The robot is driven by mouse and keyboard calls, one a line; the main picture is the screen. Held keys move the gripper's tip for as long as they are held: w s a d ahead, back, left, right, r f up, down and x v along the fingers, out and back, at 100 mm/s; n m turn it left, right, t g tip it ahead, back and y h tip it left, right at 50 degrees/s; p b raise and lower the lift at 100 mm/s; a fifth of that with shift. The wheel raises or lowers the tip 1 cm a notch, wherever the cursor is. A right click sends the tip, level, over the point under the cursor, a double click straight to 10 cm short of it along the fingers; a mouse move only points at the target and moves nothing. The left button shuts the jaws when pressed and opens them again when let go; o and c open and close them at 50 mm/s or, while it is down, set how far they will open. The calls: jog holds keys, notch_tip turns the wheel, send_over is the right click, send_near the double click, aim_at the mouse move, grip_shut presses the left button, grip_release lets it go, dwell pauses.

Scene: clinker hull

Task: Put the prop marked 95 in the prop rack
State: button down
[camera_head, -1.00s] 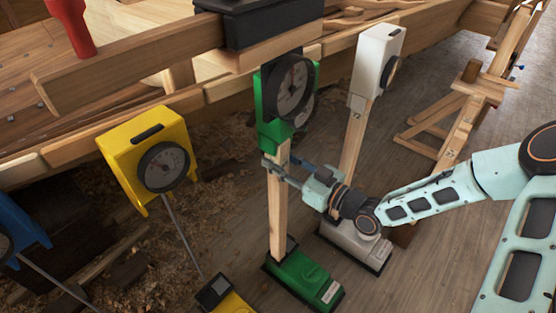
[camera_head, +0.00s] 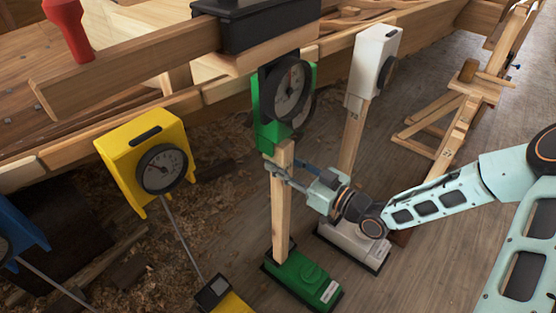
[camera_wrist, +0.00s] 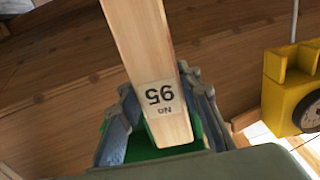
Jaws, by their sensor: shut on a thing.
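The prop marked 95 is a pale, square wooden post (camera_head: 281,212). It stands about upright between a green base (camera_head: 303,283) and a green gauge head (camera_head: 286,92). My gripper (camera_head: 280,172) is shut on its upper part. Whether the prop's ends touch the base and head is unclear. A wooden frame (camera_head: 462,100) stands at the right; I cannot tell whether it is the prop rack.
A white gauge head (camera_head: 373,62) on another wooden post with a pale base (camera_head: 352,248) stands just behind my gripper. A yellow gauge unit (camera_head: 125,148) is at left. The hull's planks run overhead. Bare floor (camera_head: 430,270) lies at right.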

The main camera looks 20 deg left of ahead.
aim_at(289, 147)
jog(key=shift+v, duration=3)
jog(key=shift+r, duration=0.15)
jog(key=shift+p, duration=0.3)
jog(key=shift+r+p, duration=2.45)
jog(key=shift+r, duration=0.85)
jog(key=shift+d, duration=0.1)
jog(key=p+v, duration=0.1)
jog(key=v, duration=1.2)
jog(key=shift+p, duration=0.35)
